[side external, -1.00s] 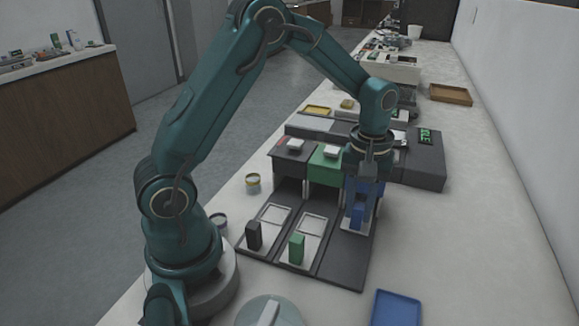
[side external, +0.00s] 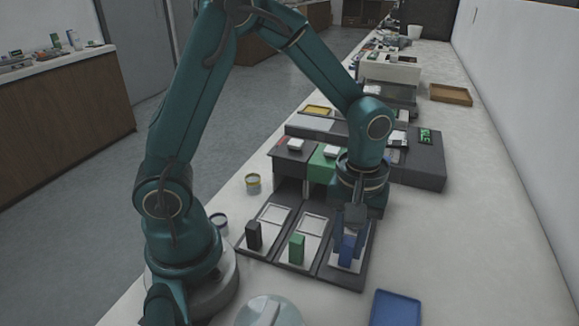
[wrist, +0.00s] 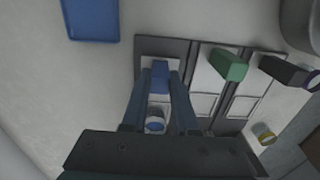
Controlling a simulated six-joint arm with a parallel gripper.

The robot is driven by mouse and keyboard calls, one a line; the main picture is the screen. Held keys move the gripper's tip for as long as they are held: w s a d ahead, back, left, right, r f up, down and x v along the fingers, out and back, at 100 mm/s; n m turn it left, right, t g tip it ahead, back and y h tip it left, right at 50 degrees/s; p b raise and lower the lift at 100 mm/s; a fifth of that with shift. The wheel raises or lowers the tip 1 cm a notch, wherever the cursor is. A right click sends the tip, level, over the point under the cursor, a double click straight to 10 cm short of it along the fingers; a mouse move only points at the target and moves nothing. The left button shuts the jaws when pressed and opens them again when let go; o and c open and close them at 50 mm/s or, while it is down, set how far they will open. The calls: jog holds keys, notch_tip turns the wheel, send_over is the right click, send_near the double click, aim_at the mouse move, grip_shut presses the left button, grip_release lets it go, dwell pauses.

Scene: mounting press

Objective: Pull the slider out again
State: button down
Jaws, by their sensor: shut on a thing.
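The slider with the blue handle (side external: 346,251) is drawn out along the rightmost lane of the dark base (side external: 343,279). My gripper (side external: 349,238) is shut on this blue handle. The wrist view shows the blue handle (wrist: 160,77) between my fingertips. Behind it, the slider's pale tray (wrist: 146,112) shows partly, with a small round blue-topped item (wrist: 155,124) on it. The blue press housing is mostly hidden behind my wrist in the side view.
Sliders with a green handle (side external: 297,249) and a black handle (side external: 254,235) stand beside it, also drawn out. Behind are the green press (side external: 322,168) and grey press (side external: 292,160). A blue tray (side external: 396,308) lies at the front right.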

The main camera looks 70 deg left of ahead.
jog(key=shift+s+d, duration=1)
jog(key=shift+d, duration=0.1)
jog(key=c, duration=0.7)
grip_release()
notch_tip(320, 180, up, 5)
jog(key=shift+r, duration=0.1)
